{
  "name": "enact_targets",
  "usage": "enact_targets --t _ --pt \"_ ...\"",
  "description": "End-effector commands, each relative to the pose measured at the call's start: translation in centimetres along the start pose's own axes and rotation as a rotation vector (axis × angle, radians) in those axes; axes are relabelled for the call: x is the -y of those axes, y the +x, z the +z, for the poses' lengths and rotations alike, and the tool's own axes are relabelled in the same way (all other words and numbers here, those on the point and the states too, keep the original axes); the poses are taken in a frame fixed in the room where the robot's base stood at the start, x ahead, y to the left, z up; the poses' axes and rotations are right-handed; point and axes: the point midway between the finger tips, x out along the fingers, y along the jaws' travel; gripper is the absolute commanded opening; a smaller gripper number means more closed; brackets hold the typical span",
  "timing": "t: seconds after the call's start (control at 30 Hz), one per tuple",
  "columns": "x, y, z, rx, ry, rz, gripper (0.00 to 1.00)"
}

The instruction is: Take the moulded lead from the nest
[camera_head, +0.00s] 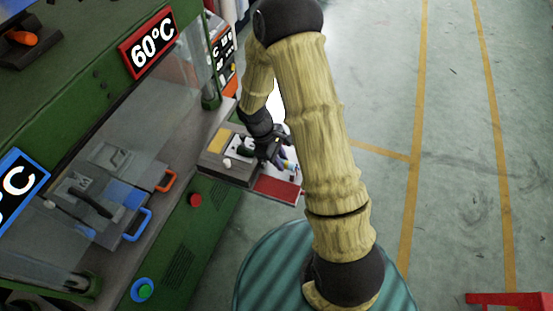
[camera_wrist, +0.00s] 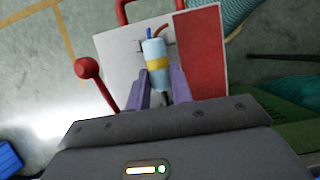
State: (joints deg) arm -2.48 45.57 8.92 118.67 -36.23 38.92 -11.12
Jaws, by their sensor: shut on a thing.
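My gripper (camera_wrist: 162,84) shows in the wrist view with its two purple fingers closed on a lead. The lead (camera_wrist: 154,52) has a pale blue body with a yellow band, and blue and brown wire ends at its far end. A dark cable shows between the fingers. Behind it is a white and red plate (camera_wrist: 200,60); I cannot tell whether the lead touches it. In the head view my gripper (camera_head: 268,150) is small and dark, over a tray with yellow, white and red areas (camera_head: 278,188). The lead is not clear there, and no nest can be made out for certain.
The green machine (camera_head: 180,250) fills the left, with a red 60°C sign (camera_head: 147,45). Two fixtures have an orange handle (camera_head: 166,181) and a blue handle (camera_head: 138,224). A red knob (camera_wrist: 88,68) stands beside the plate.

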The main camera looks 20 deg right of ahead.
Motion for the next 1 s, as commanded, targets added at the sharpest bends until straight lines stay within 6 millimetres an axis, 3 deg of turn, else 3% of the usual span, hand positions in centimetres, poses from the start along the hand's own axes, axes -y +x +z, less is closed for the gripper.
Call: enact_targets --t 0.17,0.6,1.0 --pt "-0.1 -1.7 0.7 -0.003 0.004 0.002 0.00" --pt "0.0 -8.5 3.5 -0.003 0.002 0.002 0.00" --pt "0.0 -9.0 3.7 0.000 0.000 -0.001 0.00"
